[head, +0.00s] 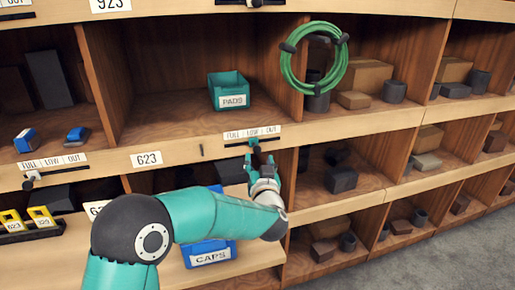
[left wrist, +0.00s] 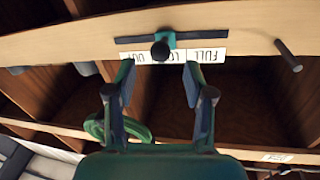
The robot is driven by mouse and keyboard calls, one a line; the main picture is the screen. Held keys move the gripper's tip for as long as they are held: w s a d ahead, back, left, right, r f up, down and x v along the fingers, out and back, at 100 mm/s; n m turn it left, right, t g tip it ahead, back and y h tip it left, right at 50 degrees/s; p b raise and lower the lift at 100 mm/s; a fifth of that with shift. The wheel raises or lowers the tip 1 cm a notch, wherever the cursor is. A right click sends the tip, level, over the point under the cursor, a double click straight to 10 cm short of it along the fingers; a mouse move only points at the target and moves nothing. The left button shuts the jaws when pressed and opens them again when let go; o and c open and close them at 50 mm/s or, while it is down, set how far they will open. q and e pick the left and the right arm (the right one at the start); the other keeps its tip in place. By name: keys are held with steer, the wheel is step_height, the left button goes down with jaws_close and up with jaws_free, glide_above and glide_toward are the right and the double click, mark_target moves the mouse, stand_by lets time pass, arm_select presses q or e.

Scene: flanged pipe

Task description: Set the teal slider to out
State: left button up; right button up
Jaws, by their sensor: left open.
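The teal slider (head: 254,142) sits on a dark slot in the shelf edge, under a white label (head: 252,132) reading FULL, LOW, OUT from left to right. It stands near LOW, about mid-slot. The left wrist view is upside down; there the slider's teal bracket and round black knob (left wrist: 161,50) show near the label's middle, with OUT to the left. My left gripper (head: 261,161) is open and empty, just in front of and below the slider. In the wrist view its fingers (left wrist: 160,72) lie either side of the knob's line, apart from it. My right gripper is not in view.
A green hose coil (head: 288,68) hangs on the divider to the upper right. A dark peg (head: 201,150) sticks out left of the slider. A teal PADS bin (head: 229,91) stands above, a blue CAPS bin (head: 209,254) below. Another slider (head: 32,180) is at left.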

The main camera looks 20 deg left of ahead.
mark_target(258, 153)
arm_select(q)
steer(key=p+x, duration=0.1)
steer(key=x, duration=0.5)
steer(key=shift+w+a, duration=0.1)
steer(key=shift+w, duration=0.1)
jaws_close()
